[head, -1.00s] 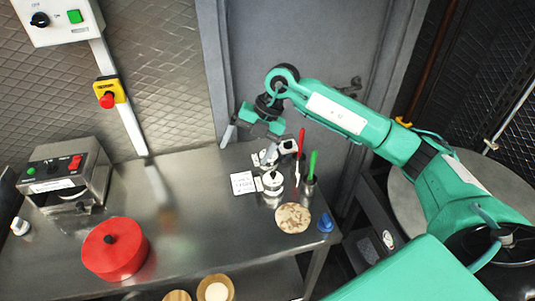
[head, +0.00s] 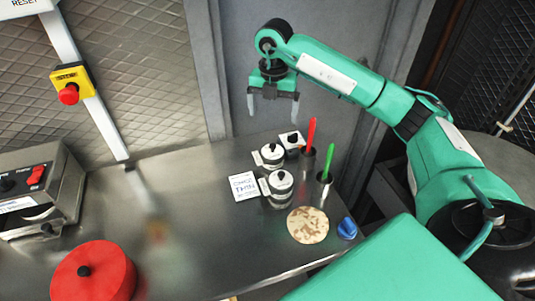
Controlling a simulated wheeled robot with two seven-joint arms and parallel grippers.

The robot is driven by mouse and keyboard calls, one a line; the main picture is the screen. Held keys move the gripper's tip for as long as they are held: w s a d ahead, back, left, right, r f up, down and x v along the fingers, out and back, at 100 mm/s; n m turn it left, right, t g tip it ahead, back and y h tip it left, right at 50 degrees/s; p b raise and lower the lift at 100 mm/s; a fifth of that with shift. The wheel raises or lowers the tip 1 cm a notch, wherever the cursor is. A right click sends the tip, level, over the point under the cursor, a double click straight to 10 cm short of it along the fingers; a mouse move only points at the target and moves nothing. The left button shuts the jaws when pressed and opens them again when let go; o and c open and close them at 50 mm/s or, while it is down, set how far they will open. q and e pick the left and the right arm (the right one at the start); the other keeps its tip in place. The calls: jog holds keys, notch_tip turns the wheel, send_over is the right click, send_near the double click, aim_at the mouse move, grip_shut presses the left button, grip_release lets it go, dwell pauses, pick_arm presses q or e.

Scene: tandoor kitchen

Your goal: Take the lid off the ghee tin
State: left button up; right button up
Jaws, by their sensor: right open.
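Three small metal tins with pale lids and black knobs stand grouped at the right of the steel table: a front tin (head: 281,187), a middle tin (head: 270,157) and a back tin (head: 292,142). Small white tags stand beside them, too small to read, so I cannot tell which is the ghee tin. All three look lidded. My right gripper (head: 273,106) is open and empty, fingers pointing down, above and behind the tins in the picture, touching none. My left gripper is out of view.
Holders with a red-handled tool (head: 311,133) and a green-handled tool (head: 329,158) stand right of the tins. A white card (head: 244,187), a speckled disc (head: 308,226) and a blue knob-like item (head: 347,229) lie near. A red lidded container (head: 95,275) stands front left. The table's middle is clear.

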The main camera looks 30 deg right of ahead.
jog(key=f, duration=0.1)
jog(key=p, duration=0.2)
send_over(272, 146)
notch_tip(272, 146, down, 7)
jog(key=shift+a+f, duration=0.1)
jog(key=shift+f, duration=0.45)
jog(key=shift+f+p, duration=0.4)
jog(key=shift+f, duration=0.05)
notch_tip(272, 146, down, 3)
jog(key=shift+s+f+p, duration=0.15)
jog(key=shift+f+p, duration=0.05)
jog(key=shift+p, duration=0.75)
jog(key=shift+f, duration=0.65)
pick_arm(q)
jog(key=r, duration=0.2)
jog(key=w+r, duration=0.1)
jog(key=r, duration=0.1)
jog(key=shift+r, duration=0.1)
pick_arm(e)
jog(key=c, duration=1)
jog(key=shift+r, duration=0.15)
jog(key=shift+c, duration=0.2)
